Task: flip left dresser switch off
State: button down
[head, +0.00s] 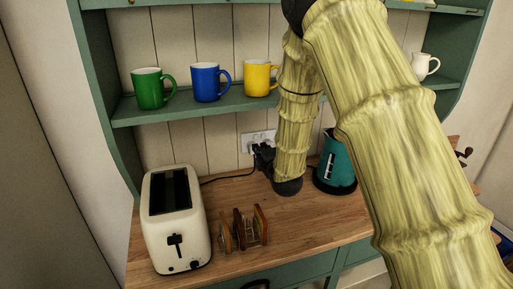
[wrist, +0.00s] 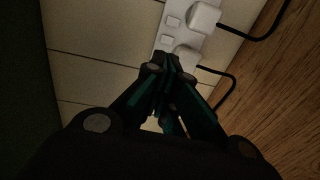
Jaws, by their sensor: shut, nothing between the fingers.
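A white double wall socket (head: 258,137) is on the cream panelling above the dresser counter. In the wrist view the socket plate (wrist: 161,44) appears turned, with two small switches beside its plugs: one switch (wrist: 173,22) higher in the picture and another (wrist: 167,38) nearer my fingertips. I cannot tell which way either is set. My gripper (head: 263,155) is at the socket in the head view. In the wrist view my gripper (wrist: 170,65) has its fingers together and empty, with the tips overlapping the plate's near end. Whether they touch it is unclear.
A white plug (wrist: 205,18) with a black cord is in the socket; another plug (wrist: 187,55) is close beside my fingertips. A cream toaster (head: 177,220), toast rack (head: 243,228) and teal kettle (head: 337,165) stand on the counter (head: 315,215). Mugs line the shelf (head: 190,105) above.

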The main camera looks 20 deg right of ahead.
jog(key=s, duration=0.3)
jog(key=s+b, duration=0.1)
jog(key=s, duration=0.1)
jog(key=shift+d+r, duration=0.25)
jog(key=shift+r, duration=0.05)
